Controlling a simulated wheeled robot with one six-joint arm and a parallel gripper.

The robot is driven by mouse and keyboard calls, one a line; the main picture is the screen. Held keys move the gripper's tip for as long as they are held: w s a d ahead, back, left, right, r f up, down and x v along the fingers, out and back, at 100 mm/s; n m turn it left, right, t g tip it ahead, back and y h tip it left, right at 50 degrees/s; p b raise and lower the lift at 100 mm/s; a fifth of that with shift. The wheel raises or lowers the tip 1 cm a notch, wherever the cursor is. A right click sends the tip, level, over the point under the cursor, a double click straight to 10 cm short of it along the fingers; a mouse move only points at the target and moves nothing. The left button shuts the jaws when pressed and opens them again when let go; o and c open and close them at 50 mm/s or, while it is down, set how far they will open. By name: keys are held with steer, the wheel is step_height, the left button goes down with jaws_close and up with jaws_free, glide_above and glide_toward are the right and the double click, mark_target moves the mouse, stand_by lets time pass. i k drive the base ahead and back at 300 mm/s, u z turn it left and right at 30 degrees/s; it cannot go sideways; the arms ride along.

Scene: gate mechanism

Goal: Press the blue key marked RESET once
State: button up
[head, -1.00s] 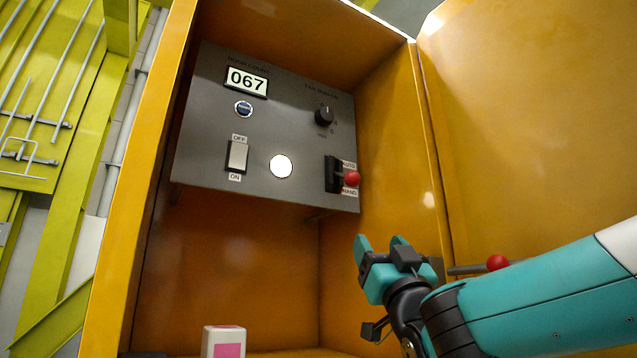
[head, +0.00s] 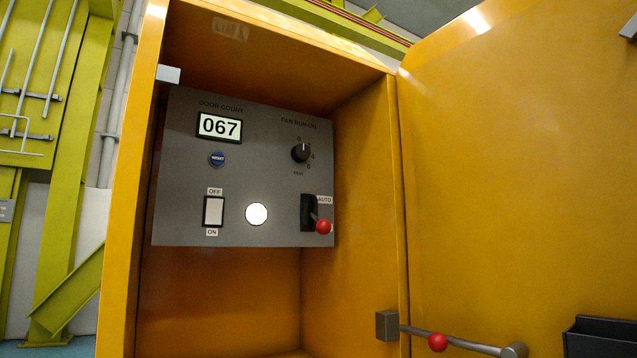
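The blue round key marked RESET (head: 217,159) is on the grey control panel (head: 270,190) inside the open yellow cabinet. It sits just below the white counter display (head: 219,126), which reads 067 under the label DOOR COUNT. Nothing covers the key. My gripper is not in this view.
The panel also has a rocker switch (head: 213,211), a lit white round lamp (head: 256,214), a rotary knob (head: 300,152) and a red-balled lever (head: 323,227). The open cabinet door (head: 500,180) stands at right. A rod with a red ball (head: 437,342) is at lower right.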

mark_target(217, 158)
steer(key=z, duration=0.5)
steer(key=k, duration=0.85)
steer(key=u, duration=0.85)
steer(key=i, duration=0.45)
